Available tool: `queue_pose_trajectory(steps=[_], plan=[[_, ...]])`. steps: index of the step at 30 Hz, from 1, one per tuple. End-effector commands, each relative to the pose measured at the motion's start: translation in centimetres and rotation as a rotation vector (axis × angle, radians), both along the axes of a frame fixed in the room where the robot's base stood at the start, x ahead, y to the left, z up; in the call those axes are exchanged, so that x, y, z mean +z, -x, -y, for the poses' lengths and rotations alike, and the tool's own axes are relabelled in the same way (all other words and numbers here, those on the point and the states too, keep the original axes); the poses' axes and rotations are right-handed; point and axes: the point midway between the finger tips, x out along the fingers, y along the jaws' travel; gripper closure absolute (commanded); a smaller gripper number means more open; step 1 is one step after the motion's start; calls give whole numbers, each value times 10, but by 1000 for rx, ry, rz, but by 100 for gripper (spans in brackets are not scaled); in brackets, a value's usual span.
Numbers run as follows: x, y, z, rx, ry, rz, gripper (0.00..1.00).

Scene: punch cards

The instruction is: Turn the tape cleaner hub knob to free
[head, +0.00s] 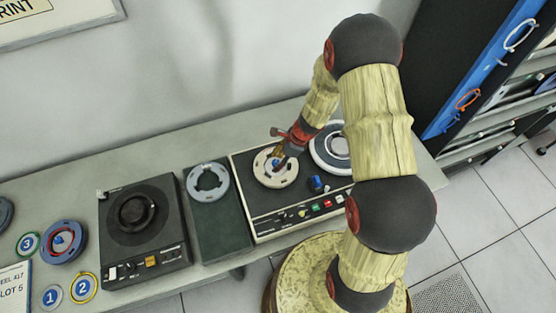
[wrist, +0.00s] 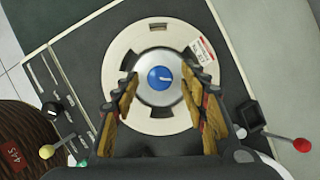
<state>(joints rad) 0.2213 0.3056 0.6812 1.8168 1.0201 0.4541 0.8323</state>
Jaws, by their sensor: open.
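The tape cleaner (head: 262,220) is a dark-topped machine with a cream edge on the bench. A cream reel (head: 288,180) sits on its left hub; the reel also shows in the wrist view (wrist: 118,66). The round blue hub knob (wrist: 160,77) is at the reel's centre on a silver disc. A short white mark on it points roughly right in the wrist view. My gripper (wrist: 161,84) is open, with one tan-padded finger either side of the knob, apparently not touching it. In the head view my gripper (head: 283,150) hides most of the knob.
A second, grey-rimmed reel (head: 318,152) is on the cleaner's right, partly behind my arm. A blue control (head: 316,184) and coloured buttons (head: 316,207) are near its front. A grey ring (head: 208,181) and a black deck (head: 142,254) stand left. The wall is behind.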

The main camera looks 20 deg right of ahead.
Motion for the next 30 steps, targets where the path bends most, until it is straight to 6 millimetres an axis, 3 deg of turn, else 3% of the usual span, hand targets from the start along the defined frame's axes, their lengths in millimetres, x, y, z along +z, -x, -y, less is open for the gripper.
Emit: queue_pose_trajectory(steps=[5, 25, 30], plan=[[0, 0, 0, 0, 0, 0, 61], [1, 0, 0, 1, 1, 1, 99], [1, 0, 0, 6, 1, 1, 100]])
